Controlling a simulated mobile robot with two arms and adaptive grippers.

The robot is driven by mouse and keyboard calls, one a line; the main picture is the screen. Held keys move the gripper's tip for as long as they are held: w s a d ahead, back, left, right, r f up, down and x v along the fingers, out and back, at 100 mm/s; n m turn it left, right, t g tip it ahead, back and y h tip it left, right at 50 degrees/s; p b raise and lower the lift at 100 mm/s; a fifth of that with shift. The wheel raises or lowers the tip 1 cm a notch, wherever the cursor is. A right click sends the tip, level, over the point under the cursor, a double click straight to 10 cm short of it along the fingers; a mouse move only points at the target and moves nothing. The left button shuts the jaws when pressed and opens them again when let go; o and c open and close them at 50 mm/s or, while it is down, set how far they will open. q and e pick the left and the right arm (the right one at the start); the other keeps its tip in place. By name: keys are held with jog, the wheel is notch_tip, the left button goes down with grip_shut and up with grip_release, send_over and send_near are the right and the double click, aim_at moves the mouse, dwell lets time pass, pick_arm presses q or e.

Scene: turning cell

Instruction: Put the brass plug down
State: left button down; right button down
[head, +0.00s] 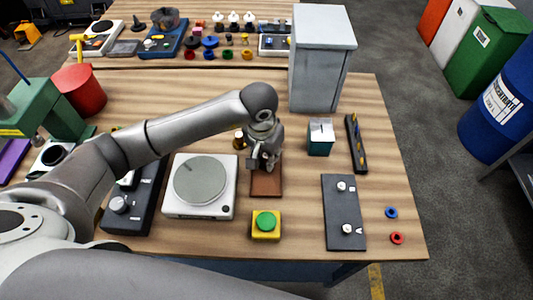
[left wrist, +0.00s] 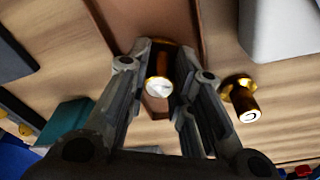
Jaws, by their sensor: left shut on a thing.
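My left gripper (head: 264,160) is at the back end of a brown rectangular pad (head: 266,184), pointing down. In the left wrist view the gripper (left wrist: 158,88) is closed around a brass plug (left wrist: 158,86) with a bright, shiny end. The plug is hidden by the fingers in the head view. The pad also shows in the left wrist view (left wrist: 155,18), just beyond the fingertips. I cannot tell whether the held plug touches the pad. A second brass piece (head: 239,138) stands on the wood beside the gripper; it also shows in the left wrist view (left wrist: 241,97). My right gripper is not in view.
A white device with a round plate (head: 200,209) lies left of the pad. A yellow box with a green button (head: 265,224) is in front. A teal box (head: 320,137), a dark rack (head: 355,144) and a grey cabinet (head: 318,62) stand right and behind.

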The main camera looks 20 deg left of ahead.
pick_arm(q)
jog(key=shift+f, duration=0.15)
jog(key=c, duration=1.3)
grip_release()
